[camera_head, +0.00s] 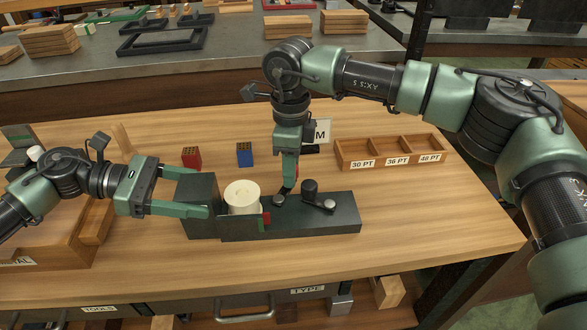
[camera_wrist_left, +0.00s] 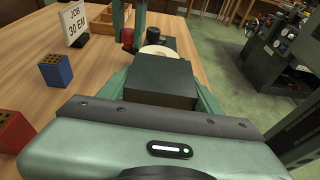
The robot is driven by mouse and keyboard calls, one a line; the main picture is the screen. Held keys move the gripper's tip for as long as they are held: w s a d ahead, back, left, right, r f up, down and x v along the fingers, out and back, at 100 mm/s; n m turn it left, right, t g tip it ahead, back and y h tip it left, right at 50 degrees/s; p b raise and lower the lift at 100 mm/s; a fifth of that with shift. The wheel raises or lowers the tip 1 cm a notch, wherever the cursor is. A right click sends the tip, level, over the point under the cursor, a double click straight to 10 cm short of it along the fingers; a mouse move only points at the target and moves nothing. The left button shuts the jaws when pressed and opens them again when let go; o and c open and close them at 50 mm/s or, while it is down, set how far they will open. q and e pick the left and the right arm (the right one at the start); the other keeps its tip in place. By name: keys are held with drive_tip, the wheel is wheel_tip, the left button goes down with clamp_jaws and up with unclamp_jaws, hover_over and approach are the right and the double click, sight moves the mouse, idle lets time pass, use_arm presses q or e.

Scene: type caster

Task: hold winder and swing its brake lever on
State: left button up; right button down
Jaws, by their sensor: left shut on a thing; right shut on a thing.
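The winder is a long dark base (camera_head: 335,220) with a tall block (camera_head: 199,189) at its left end, on the wooden table. A cream spool (camera_head: 243,196) sits upright beside the block. My left gripper (camera_head: 203,192) is shut on the block, one finger on each side; the block also shows between its fingers in the left wrist view (camera_wrist_left: 160,82). My right gripper (camera_head: 289,184) points down at the base right of the spool, shut on a small red-ended part, apparently the brake lever (camera_head: 284,190). Its fingers hide most of this part. A dark knob (camera_head: 310,190) stands to the right.
A red block (camera_head: 191,158) and a blue block (camera_head: 244,154) stand behind the winder. A job sign (camera_wrist_left: 75,22) stands behind my right gripper. A three-part wooden tray (camera_head: 390,151) lies at the back right. The tabletop in front of the winder is clear.

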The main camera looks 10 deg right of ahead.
drive_tip(key=a+n, duration=0.1)
drive_tip(key=n, duration=0.2)
drive_tip(key=shift+w+a, duration=0.35)
drive_tip(key=shift+a, duration=0.05)
drive_tip(key=a+n, duration=0.1)
drive_tip(key=n, duration=0.1)
drive_tip(key=a+n, duration=0.1)
drive_tip(key=n, duration=0.1)
drive_tip(key=shift+w, duration=0.1)
drive_tip(key=a+n, duration=0.1)
drive_tip(key=n, duration=0.1)
drive_tip(key=shift+a+n, duration=0.1)
drive_tip(key=shift+n, duration=0.2)
drive_tip(key=shift+s+a+n, duration=0.25)
drive_tip(key=shift+a+n, duration=0.15)
drive_tip(key=shift+n, duration=0.4)
drive_tip(key=shift+s+a+n, duration=0.2)
drive_tip(key=shift+a+n, duration=0.15)
drive_tip(key=shift+n, duration=0.45)
drive_tip(key=c, duration=1.1)
unclamp_jaws()
drive_tip(key=shift+o, duration=0.2)
drive_tip(key=shift+r, duration=0.1)
wheel_tip(320, 180, up, 12)
